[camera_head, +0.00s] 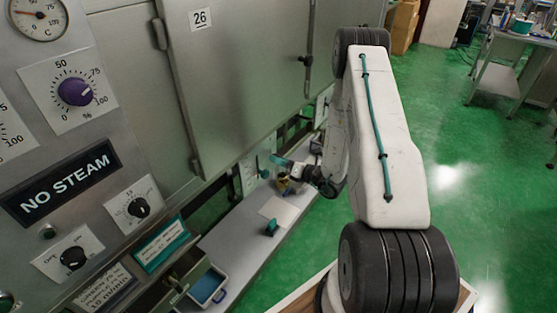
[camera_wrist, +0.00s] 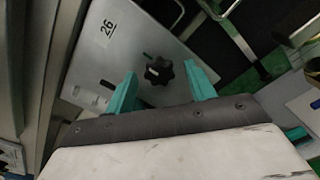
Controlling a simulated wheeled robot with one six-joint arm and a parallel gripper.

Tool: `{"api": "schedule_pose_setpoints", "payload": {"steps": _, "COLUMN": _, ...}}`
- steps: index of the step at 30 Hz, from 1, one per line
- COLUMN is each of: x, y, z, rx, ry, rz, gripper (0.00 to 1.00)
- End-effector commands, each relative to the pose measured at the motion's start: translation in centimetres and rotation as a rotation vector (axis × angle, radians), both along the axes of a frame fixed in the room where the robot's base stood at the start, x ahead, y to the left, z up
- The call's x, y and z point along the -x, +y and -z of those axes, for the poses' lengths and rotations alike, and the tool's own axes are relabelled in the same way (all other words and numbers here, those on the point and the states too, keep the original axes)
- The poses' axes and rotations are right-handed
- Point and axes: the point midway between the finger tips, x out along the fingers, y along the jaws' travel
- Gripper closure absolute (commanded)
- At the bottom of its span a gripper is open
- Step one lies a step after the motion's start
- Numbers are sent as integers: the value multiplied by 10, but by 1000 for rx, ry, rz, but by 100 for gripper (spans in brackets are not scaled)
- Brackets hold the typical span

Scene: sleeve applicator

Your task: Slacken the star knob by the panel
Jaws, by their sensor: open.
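The black star knob (camera_wrist: 159,70) shows in the wrist view on a light grey panel (camera_wrist: 104,58) that carries a "26" label. My gripper (camera_wrist: 160,76) is open, with one teal finger to the left of the knob and the other to the right. The knob appears between the fingertips; I cannot tell whether either finger touches it. In the head view my gripper (camera_head: 272,166) is small and far off, low by the wall beyond the large cabinet. The star knob cannot be made out in that view.
A narrow grey bench (camera_head: 240,238) runs below the cabinet (camera_head: 243,75), with a teal block (camera_head: 272,228) and a pale sheet (camera_head: 280,210) on it. A blue tray (camera_head: 208,287) is nearer. Green floor (camera_head: 450,150) is open to the right.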

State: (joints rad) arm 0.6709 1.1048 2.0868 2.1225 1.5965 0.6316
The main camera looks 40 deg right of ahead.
Motion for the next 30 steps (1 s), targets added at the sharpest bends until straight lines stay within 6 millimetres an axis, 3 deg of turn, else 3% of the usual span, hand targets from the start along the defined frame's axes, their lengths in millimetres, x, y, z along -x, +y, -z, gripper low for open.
{"api": "schedule_pose_setpoints", "payload": {"steps": 4, "x": -10, "y": 4, "z": 0, "rx": 1, "ry": -1, "rz": -2, "gripper": 45}}
{"api": "schedule_pose_setpoints", "payload": {"steps": 12, "x": -11, "y": 4, "z": 0, "rx": 1, "ry": -1, "rz": -1, "gripper": 45}}
{"api": "schedule_pose_setpoints", "payload": {"steps": 17, "x": -11, "y": 4, "z": 0, "rx": 1, "ry": -1, "rz": -1, "gripper": 90}}
{"api": "schedule_pose_setpoints", "payload": {"steps": 30, "x": -11, "y": 3, "z": 0, "rx": 65, "ry": -24, "rz": -1, "gripper": 90}}
